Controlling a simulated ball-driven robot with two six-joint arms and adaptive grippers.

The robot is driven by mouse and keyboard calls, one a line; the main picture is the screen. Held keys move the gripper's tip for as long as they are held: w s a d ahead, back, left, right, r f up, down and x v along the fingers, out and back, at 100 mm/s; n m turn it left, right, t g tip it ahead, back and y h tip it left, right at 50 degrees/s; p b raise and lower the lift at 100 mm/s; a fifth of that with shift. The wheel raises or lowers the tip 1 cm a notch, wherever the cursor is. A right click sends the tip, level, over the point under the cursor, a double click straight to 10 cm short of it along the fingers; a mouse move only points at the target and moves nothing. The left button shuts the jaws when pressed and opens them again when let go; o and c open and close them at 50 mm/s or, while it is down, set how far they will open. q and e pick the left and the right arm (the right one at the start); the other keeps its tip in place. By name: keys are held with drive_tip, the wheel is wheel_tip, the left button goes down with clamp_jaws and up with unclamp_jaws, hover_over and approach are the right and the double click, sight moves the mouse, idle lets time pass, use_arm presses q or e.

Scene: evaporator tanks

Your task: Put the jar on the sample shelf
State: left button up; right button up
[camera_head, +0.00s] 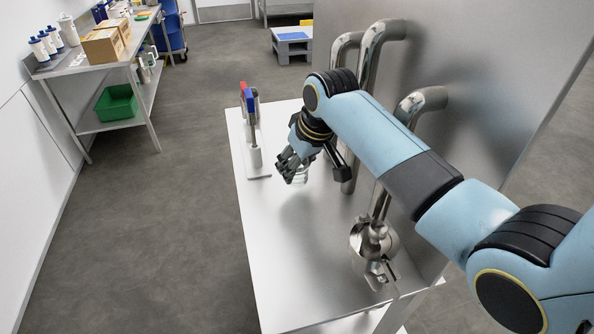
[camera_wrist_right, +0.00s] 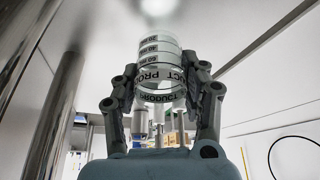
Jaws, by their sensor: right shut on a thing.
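My right gripper (camera_head: 292,160) is above the pale steel surface in front of the pipes, its fingers pointing down. It is shut on a clear jar (camera_head: 301,174), mostly hidden behind the fingers in the head view. In the right wrist view the jar (camera_wrist_right: 160,65) sits between the two fingers of my right gripper (camera_wrist_right: 164,95); it is see-through with dark printed bands and lettering. I cannot tell whether the jar touches the surface below. The steel surface (camera_head: 270,225) may be the sample shelf; no label shows. My left gripper is out of view.
A stand with red and blue handles (camera_head: 251,100) is just left of the gripper. Thick bent pipes (camera_head: 372,50) rise behind my arm, and a steel valve (camera_head: 372,240) sits nearer. At far left a bench (camera_head: 75,66) holds cartons and bottles. The surface's front left is clear.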

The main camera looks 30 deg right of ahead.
drive_tip(key=shift+f, duration=1.15)
drive_tip(key=shift+f, duration=0.1)
drive_tip(key=o, duration=1.3)
